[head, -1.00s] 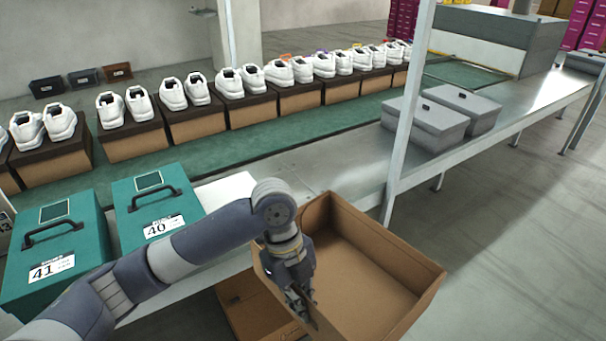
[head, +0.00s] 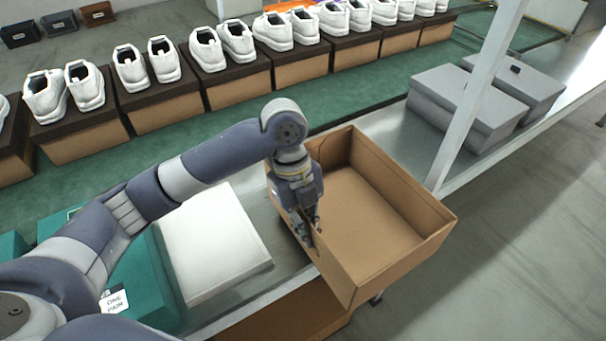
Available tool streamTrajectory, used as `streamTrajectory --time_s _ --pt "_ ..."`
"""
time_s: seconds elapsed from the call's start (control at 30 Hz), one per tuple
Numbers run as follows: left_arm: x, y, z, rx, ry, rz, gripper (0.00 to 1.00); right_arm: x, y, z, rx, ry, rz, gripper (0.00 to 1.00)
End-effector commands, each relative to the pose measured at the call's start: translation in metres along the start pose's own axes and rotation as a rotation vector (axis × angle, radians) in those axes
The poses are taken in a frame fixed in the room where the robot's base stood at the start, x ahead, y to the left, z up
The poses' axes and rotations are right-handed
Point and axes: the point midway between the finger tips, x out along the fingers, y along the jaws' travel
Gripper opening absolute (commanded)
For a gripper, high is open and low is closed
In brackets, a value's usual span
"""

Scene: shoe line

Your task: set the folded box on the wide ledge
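The folded box (head: 370,215) is an open, empty brown cardboard box, seen at the middle of the head view. My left gripper (head: 312,240) is shut on its left wall, with one finger hidden behind the cardboard. The wide ledge (head: 405,145) is the grey metal strip along the green conveyor. The box is over it and sticks out past its front edge. I cannot tell whether the box bottom touches the metal. My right gripper is not in view.
A white flat box (head: 212,245) and teal shoe boxes (head: 150,285) lie left of the box. A slanting grey post (head: 475,100) and grey boxes (head: 470,105) stand to the right. More cardboard (head: 290,315) is below the ledge. White shoes on boxes line the green belt (head: 240,135).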

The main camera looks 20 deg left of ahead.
Motion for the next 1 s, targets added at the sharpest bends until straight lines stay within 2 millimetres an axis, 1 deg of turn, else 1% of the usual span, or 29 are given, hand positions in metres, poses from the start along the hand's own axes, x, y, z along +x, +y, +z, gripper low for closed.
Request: streamTrajectory --time_s 0.03,0.07,0.17,0.27,0.3,0.47,0.5,0.6,0.7,0.8,0.87,1.0 --pt "0.0 0.0 0.001 0.0 0.001 0.0 0.0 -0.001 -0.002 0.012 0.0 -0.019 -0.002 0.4" --pt "-0.001 0.001 0.002 -0.001 0.0 0.0 0.0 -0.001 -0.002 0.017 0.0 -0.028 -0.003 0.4" --pt "-0.004 0.003 0.015 -0.005 0.0 0.0 0.0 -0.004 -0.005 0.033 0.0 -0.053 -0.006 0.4" --pt "-0.009 0.008 0.038 -0.009 -0.001 0.0 0.0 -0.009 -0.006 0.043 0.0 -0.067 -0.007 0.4" --pt "-0.011 0.011 0.049 -0.01 -0.002 0.001 0.0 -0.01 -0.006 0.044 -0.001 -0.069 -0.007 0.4" --pt "-0.019 0.018 0.091 -0.008 -0.001 -0.001 0.0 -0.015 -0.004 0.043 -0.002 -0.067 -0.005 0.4" --pt "-0.021 0.021 0.102 -0.008 -0.001 -0.001 0.0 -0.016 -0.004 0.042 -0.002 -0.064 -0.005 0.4" --pt "-0.025 0.025 0.125 -0.006 -0.001 -0.001 0.0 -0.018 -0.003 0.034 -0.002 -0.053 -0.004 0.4" --pt "-0.028 0.028 0.142 -0.004 -0.001 -0.002 0.0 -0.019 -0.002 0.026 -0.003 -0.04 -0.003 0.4" --pt "-0.029 0.03 0.152 -0.002 0.0 -0.002 0.0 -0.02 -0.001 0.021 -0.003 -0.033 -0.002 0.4" --pt "-0.029 0.031 0.155 -0.001 0.0 -0.001 0.0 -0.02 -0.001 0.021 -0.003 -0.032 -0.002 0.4" --pt "-0.019 0.032 0.158 0.0 0.001 0.001 0.0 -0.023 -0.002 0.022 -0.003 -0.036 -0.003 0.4"
